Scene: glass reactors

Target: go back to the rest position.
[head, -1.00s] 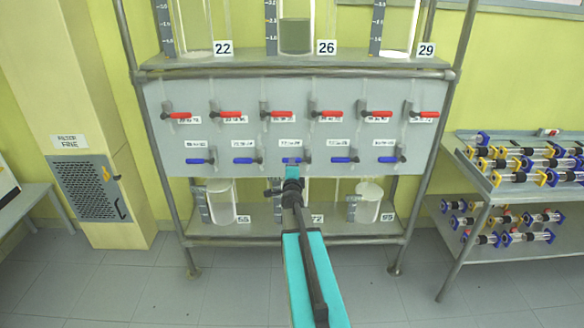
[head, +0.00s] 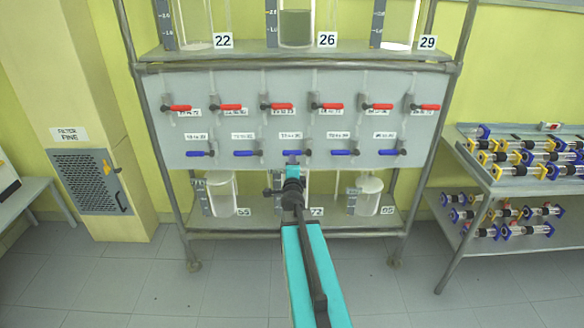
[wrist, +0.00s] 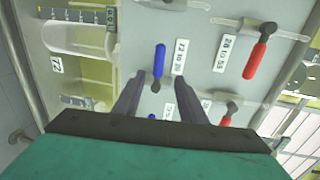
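My gripper (head: 291,169) is in front of the grey valve panel (head: 378,89), just below the middle blue valve handle (head: 291,153) in the head view. In the wrist view my gripper (wrist: 159,77) has its two fingers spread apart. The blue handle (wrist: 160,58) shows between and beyond the fingertips, and nothing is gripped. The gap in depth between the fingers and the handle is hard to judge.
A row of red handles (head: 230,106) sits above the blue ones. Glass vessels stand on the shelves above and below the panel. A side table (head: 485,178) with several cylindrical parts is at right, a tall cabinet (head: 95,120) at left. The floor in front is clear.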

